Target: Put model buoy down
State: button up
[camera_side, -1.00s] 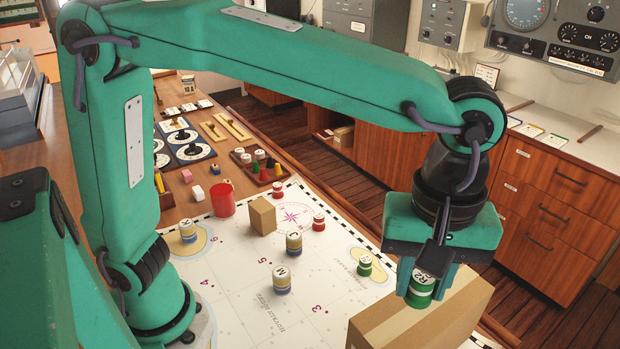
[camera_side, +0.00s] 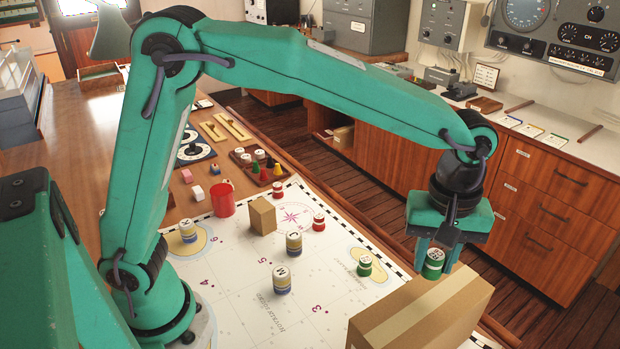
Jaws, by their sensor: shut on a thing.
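The held model buoy (camera_side: 433,265) is green and white with a dark-lettered white top. My gripper (camera_side: 436,257) is shut on it at the right of the chart. It is upright or nearly so, with its lower end at the far top edge of the cardboard box (camera_side: 420,312) in the picture. I cannot tell whether it touches anything. Another green and white buoy (camera_side: 364,266) stands on the chart to the left. Blue, white and tan buoys stand mid-chart (camera_side: 294,243), nearer (camera_side: 282,280) and at left (camera_side: 188,231).
The chart (camera_side: 330,292) covers the table's front. A small brown block (camera_side: 262,215), a red cylinder (camera_side: 222,200) and red-and-white buoys (camera_side: 318,222) stand on it or at its edge. A tray of small pieces (camera_side: 262,168) lies behind. The large box fills the near right corner.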

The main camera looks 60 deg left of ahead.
aim_at(430, 274)
jog(key=shift+f, duration=0.1)
jog(key=shift+f, duration=1.9)
jog(key=shift+f, duration=0.15)
jog(key=o, duration=0.9)
jog(key=shift+o, duration=0.2)
notch_tip(430, 274, up, 12)
jog(key=shift+r, duration=0.2)
jog(key=shift+a, duration=0.15)
